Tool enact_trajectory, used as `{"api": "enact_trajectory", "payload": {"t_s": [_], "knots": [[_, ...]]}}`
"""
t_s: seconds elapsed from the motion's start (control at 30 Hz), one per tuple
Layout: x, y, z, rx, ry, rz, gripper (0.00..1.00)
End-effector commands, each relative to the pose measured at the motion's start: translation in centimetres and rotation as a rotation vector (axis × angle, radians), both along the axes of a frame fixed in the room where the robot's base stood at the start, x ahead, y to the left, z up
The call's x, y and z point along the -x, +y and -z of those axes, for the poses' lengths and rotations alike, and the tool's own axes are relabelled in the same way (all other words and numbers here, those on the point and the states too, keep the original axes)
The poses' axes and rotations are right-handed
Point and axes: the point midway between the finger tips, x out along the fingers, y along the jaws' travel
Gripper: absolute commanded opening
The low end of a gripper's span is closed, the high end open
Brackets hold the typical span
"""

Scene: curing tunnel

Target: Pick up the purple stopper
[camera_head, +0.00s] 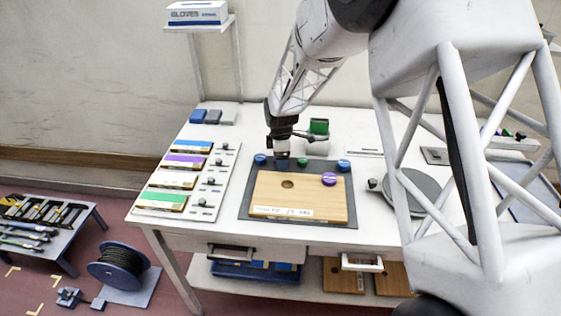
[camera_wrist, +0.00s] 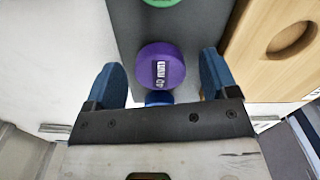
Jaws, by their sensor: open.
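In the wrist view a purple stopper (camera_wrist: 161,66) with a pale label sits on the dark grey mat (camera_wrist: 190,25). My gripper (camera_wrist: 162,75) is open above it, with one blue finger to each side of the stopper in the picture. I cannot tell whether the fingers reach down around it. In the head view my gripper (camera_head: 282,158) is over the far part of the mat, between a blue and a green stopper, and hides the spot below it. A second purple stopper (camera_head: 329,179) shows on the right of the wooden board (camera_head: 273,195).
Near the gripper are a green stopper (camera_head: 303,162), a blue stopper (camera_head: 260,159) and another blue stopper (camera_head: 344,165). The board has an empty round hole (camera_head: 287,184).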

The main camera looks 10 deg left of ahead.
Motion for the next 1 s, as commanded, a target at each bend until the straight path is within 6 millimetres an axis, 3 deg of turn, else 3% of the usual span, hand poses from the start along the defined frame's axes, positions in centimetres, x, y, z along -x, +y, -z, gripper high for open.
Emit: {"api": "enact_trajectory", "payload": {"t_s": [0.27,0.63,1.0], "knots": [[0.01,0.00,-0.01,0.000,0.000,0.000,0.80],[0.01,0.00,-0.02,0.000,0.000,0.000,0.26],[0.00,0.00,-0.32,0.000,0.000,0.000,0.26]]}}
